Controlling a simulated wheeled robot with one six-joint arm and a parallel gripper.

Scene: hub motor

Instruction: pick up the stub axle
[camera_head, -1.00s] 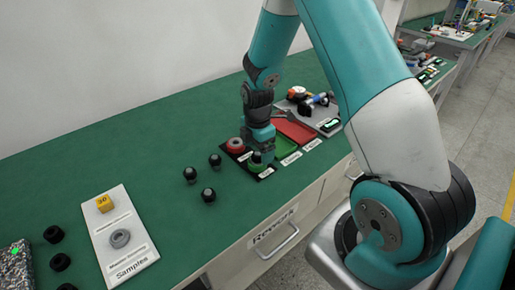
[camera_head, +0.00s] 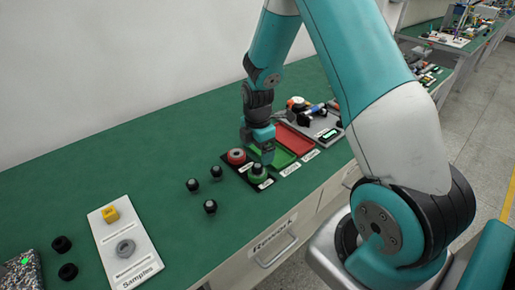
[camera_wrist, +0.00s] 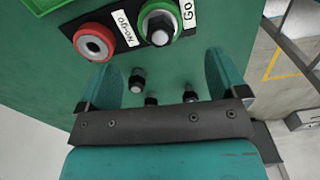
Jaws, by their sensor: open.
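Several dark stub axles with shiny tips are in view. In the head view, three stand loose on the green bench: one at left (camera_head: 192,185), one behind (camera_head: 216,171) and one in front (camera_head: 210,207). In the wrist view, another stub axle (camera_wrist: 160,24) stands in the green Go ring (camera_wrist: 147,10), beside the red No-go ring (camera_wrist: 94,42).
A green tray and a red tray (camera_head: 296,138) lie right of the rings, with a grey tray of parts behind. The bench's left middle is clear.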

